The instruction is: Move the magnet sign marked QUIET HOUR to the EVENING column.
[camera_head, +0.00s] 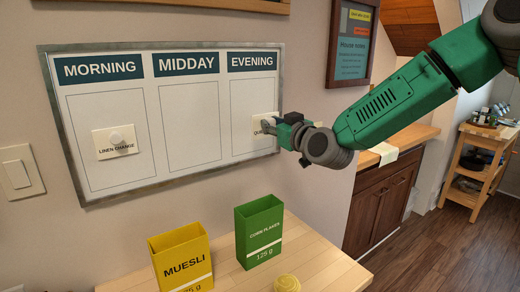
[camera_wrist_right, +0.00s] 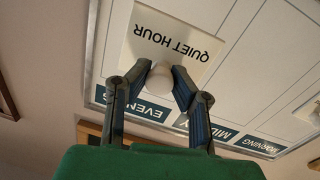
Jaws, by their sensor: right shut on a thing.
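The white QUIET HOUR sign (camera_head: 262,119) is at the EVENING column (camera_head: 248,90), near its right edge and partly hidden by my right gripper (camera_head: 270,126). In the right wrist view the sign (camera_wrist_right: 172,38) appears upside down, with its lettering readable. There the fingers of my right gripper (camera_wrist_right: 160,75) are closed on the sign's round pale knob (camera_wrist_right: 159,79). I cannot tell whether the sign's back touches the board. The board (camera_head: 137,190) also has MIDDAY and MORNING columns. My left gripper is not in view.
A LINEN CHANGE sign (camera_head: 105,150) is in the MORNING column; MIDDAY is empty. A framed notice (camera_head: 352,45) hangs to the right.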

